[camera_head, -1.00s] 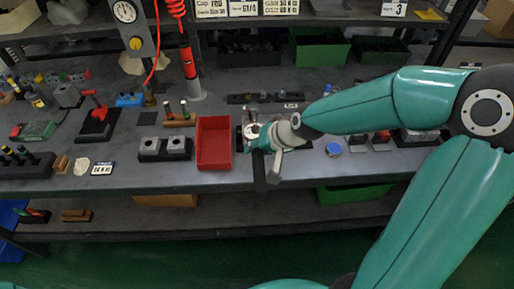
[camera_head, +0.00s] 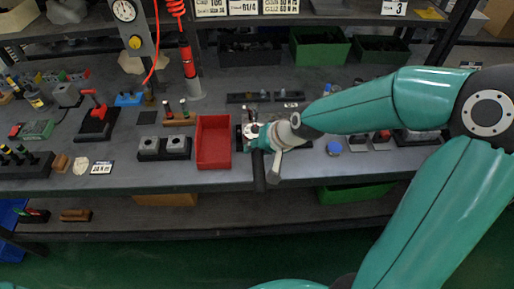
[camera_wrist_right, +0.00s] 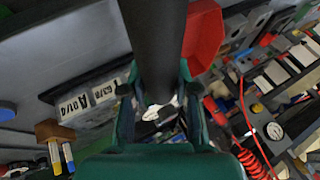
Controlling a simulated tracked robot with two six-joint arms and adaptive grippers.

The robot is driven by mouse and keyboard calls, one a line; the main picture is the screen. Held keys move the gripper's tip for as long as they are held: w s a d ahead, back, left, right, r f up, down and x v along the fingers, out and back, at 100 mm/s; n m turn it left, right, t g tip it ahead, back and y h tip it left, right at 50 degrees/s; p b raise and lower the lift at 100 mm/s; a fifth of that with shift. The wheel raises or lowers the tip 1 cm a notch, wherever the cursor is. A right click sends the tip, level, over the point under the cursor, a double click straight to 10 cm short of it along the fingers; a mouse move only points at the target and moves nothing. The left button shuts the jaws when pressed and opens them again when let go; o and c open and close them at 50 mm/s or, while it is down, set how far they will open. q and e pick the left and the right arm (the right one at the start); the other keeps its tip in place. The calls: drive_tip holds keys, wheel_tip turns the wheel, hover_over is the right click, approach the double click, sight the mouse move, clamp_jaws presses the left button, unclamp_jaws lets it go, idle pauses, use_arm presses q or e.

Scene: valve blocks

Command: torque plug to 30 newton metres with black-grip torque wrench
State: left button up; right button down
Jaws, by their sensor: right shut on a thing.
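My right gripper (camera_head: 260,137) is at the front of the bench, just right of the red bin. It is shut on the black grip of the torque wrench (camera_head: 259,172), which hangs out over the bench's front edge. In the right wrist view the black grip (camera_wrist_right: 155,40) runs from the top edge down between the two fingers (camera_wrist_right: 158,112). A small bright metal part shows just beyond the fingers. The plug and the wrench's head cannot be made out; the gripper and wrist cover that spot. My left gripper is not in view.
The red bin (camera_head: 213,141) stands close on the left of the right gripper. Grey blocks on a black base (camera_head: 164,149) lie further left. A blue-topped round part (camera_head: 333,147) is to the right. A gauge post (camera_head: 131,30) with a red coiled hose stands behind.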

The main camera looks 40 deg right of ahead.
drive_tip(key=shift+f+b, duration=0.9)
drive_tip(key=shift+f, duration=0.1)
drive_tip(key=shift+r, duration=0.1)
drive_tip(key=shift+w+a+r+p, duration=0.1)
drive_tip(key=shift+w+a+p, duration=0.2)
drive_tip(key=shift+p, duration=1.75)
drive_tip(key=shift+w+a+m+h+p, duration=0.1)
drive_tip(key=shift+w+m+h+p, duration=0.2)
drive_tip(key=shift+p, duration=1.85)
drive_tip(key=a+m+p, duration=0.1)
drive_tip(key=p, duration=0.1)
drive_tip(key=shift+w+a+p, duration=0.1)
drive_tip(key=shift+w+p, duration=0.1)
drive_tip(key=shift+p, duration=0.2)
drive_tip(key=shift+h, duration=0.3)
